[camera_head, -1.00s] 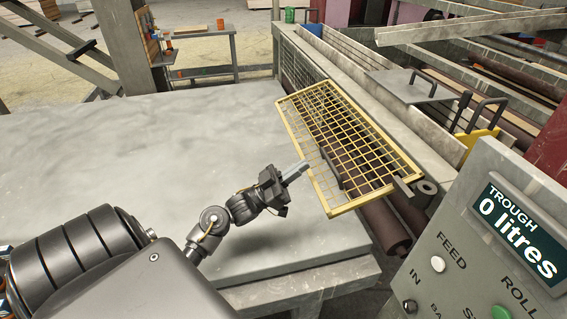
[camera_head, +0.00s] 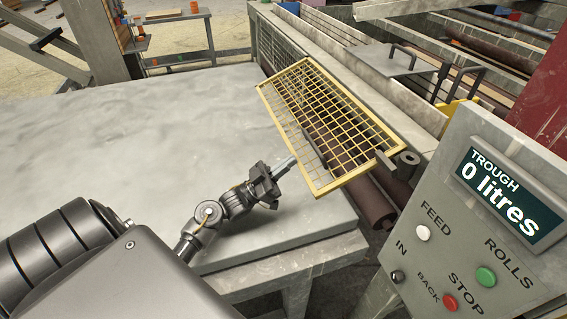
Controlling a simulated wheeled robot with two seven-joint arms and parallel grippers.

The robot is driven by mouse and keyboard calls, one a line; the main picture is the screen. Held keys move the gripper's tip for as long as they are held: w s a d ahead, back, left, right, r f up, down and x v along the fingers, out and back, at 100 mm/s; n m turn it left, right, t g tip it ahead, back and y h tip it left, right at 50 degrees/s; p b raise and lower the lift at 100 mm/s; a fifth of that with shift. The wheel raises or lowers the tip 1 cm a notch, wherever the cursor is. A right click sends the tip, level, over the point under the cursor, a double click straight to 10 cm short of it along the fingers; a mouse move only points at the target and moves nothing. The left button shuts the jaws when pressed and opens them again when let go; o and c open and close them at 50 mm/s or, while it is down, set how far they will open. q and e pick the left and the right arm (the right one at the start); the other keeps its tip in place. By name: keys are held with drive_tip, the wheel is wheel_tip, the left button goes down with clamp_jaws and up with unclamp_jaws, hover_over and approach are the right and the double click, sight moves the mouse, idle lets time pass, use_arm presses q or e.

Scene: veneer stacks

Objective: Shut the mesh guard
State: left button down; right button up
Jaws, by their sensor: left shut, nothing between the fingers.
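The mesh guard (camera_head: 374,118) is a yellow-framed wire grid in front of the machine's dark rollers. It stands tilted out over the edge of the grey table, and the rollers show through its mesh. A dark handle-like bar (camera_head: 313,146) sits at its near side. My left gripper (camera_head: 286,164) is shut and empty, just left of the guard's lower frame edge. From this view I cannot tell whether its fingertips touch the frame. My right gripper is not in view.
A grey control panel (camera_head: 455,235) with buttons and a display reading "TROUGH 0 litres" stands at the right. The wide grey table (camera_head: 120,130) is bare. A dark roller (camera_head: 369,203) shows below the guard. A small bench (camera_head: 175,17) stands at the back.

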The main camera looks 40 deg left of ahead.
use_arm(q)
drive_tip(key=shift+f, duration=0.2)
drive_tip(key=s+a+f, duration=0.3)
drive_tip(key=s+a, duration=0.6)
drive_tip(key=s, duration=0.4)
drive_tip(key=shift+p, duration=0.4)
